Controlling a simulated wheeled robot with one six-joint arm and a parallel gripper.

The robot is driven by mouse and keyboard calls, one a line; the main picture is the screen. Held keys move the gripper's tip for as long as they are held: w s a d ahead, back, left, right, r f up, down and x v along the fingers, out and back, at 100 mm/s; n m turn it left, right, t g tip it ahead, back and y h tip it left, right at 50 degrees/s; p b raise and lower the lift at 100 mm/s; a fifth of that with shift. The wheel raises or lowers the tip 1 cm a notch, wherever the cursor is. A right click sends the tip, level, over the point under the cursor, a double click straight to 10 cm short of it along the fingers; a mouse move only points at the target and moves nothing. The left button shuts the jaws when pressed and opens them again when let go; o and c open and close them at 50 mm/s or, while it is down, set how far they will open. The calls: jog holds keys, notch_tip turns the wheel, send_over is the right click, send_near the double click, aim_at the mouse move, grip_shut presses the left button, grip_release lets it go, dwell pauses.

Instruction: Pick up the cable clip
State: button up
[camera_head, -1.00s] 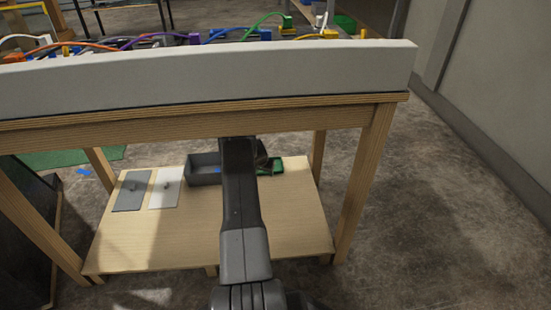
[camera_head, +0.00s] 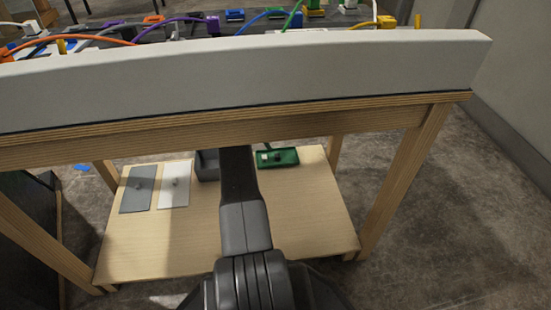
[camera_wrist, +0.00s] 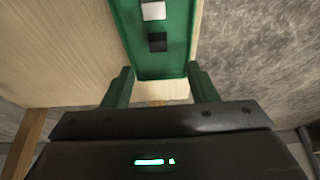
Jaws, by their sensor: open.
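Two small blocks, one white (camera_wrist: 153,11) and one black (camera_wrist: 158,42), lie in a green tray (camera_wrist: 177,70) in the wrist view. I cannot tell which, if either, is the cable clip. The green tray also shows on the lower shelf in the head view (camera_head: 290,158), with a small pale piece and a dark piece in it. My gripper (camera_wrist: 161,83) is open and empty. In the head view the gripper is hidden behind my arm and the table.
The tabletop front panel (camera_head: 240,85) and table legs (camera_head: 400,180) surround the shelf. Coloured cables cross the tabletop.

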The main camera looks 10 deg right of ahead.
aim_at(277, 155)
jog(key=x, duration=0.4)
jog(key=shift+f+b, duration=0.1)
jog(key=shift+b, duration=0.25)
jog(key=x, duration=0.5)
jog(key=shift+s+d+f, duration=0.1)
jog(key=shift+s+d, duration=0.05)
jog(key=c, duration=1)
